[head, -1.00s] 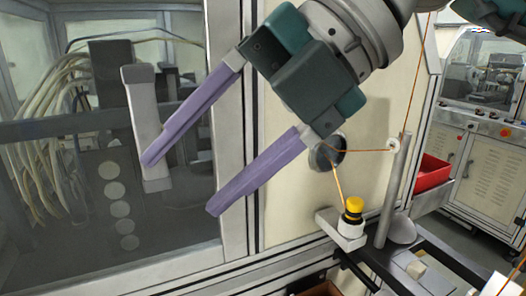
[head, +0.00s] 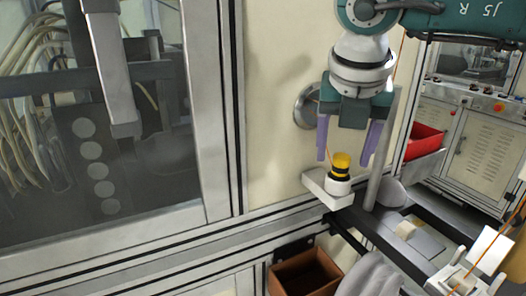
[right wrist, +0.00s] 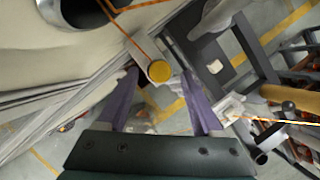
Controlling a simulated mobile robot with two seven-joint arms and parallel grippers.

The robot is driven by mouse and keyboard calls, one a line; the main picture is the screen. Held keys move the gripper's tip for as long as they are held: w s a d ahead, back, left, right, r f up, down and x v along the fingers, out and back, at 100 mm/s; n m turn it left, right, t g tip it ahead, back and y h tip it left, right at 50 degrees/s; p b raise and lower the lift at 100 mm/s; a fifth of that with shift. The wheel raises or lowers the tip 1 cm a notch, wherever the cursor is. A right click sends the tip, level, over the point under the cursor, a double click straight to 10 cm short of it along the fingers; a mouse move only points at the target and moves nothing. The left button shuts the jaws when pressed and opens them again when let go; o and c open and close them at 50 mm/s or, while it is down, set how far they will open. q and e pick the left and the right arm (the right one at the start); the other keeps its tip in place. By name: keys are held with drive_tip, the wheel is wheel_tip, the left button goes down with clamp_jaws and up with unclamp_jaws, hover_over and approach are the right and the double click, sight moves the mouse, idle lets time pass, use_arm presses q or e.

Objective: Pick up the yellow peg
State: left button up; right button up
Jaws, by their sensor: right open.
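The yellow peg (head: 341,161) stands upright in a black and white holder (head: 339,186) on a pale bracket beside the cream wall panel. Its round yellow top (right wrist: 158,71) also shows in the right wrist view, between the tips of the purple fingers. My right gripper (head: 345,163) points down, open, with one finger on each side of the peg in the head view. No contact between fingers and peg can be made out. My left gripper is not in view.
A grey post (head: 381,150) rises close to the right of the peg. An orange wire (right wrist: 128,38) runs near the peg. A brown bin (head: 305,274) is below, a red bin (head: 424,140) behind right. A glass-fronted cabinet (head: 95,130) fills the left.

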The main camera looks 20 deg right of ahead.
drive_tip(key=shift+x, duration=1)
drive_tip(key=shift+c, duration=0.3)
clamp_jaws()
